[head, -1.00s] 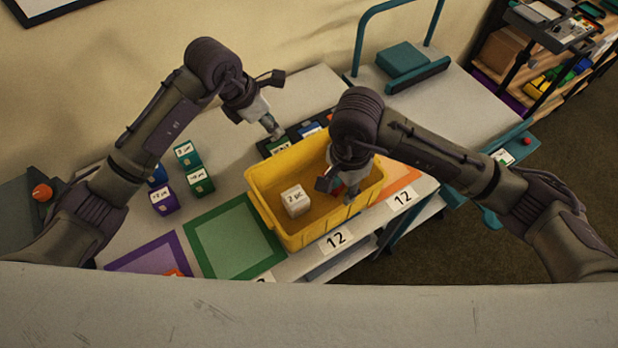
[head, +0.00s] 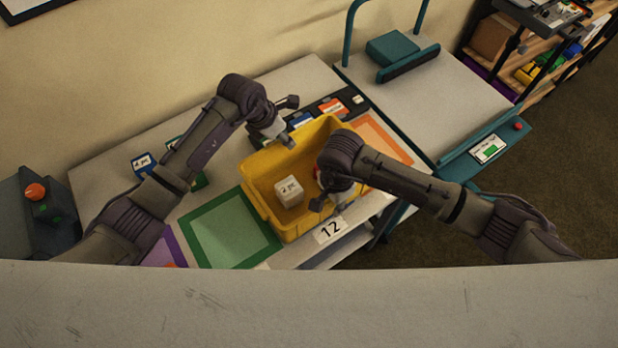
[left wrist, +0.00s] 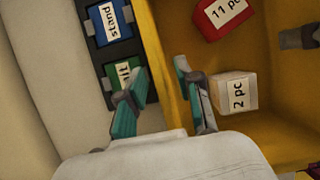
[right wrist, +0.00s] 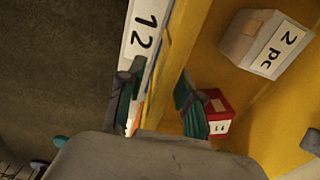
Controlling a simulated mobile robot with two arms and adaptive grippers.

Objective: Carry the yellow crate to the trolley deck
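The yellow crate (head: 260,205) stands on the table beside a green-bordered mat. It holds a white "2 pc" block (head: 289,190) and a red "11 pc" block (left wrist: 222,16). My left gripper (head: 289,141) is at the crate's far wall. In the left wrist view its fingers (left wrist: 160,85) are apart, on either side of the rim. My right gripper (head: 325,197) is at the near wall. Its fingers (right wrist: 158,90) are also apart, astride that rim in the right wrist view. The trolley deck (head: 450,110) is a grey surface at the right.
A teal box (head: 390,48) and a dark bar occupy the deck's back; its front is clear. The trolley's teal handle (head: 346,35) rises behind. A green mat (head: 225,230) and orange mat (head: 378,128) flank the crate. A control box (head: 40,205) stands left; shelves (head: 540,60) stand right.

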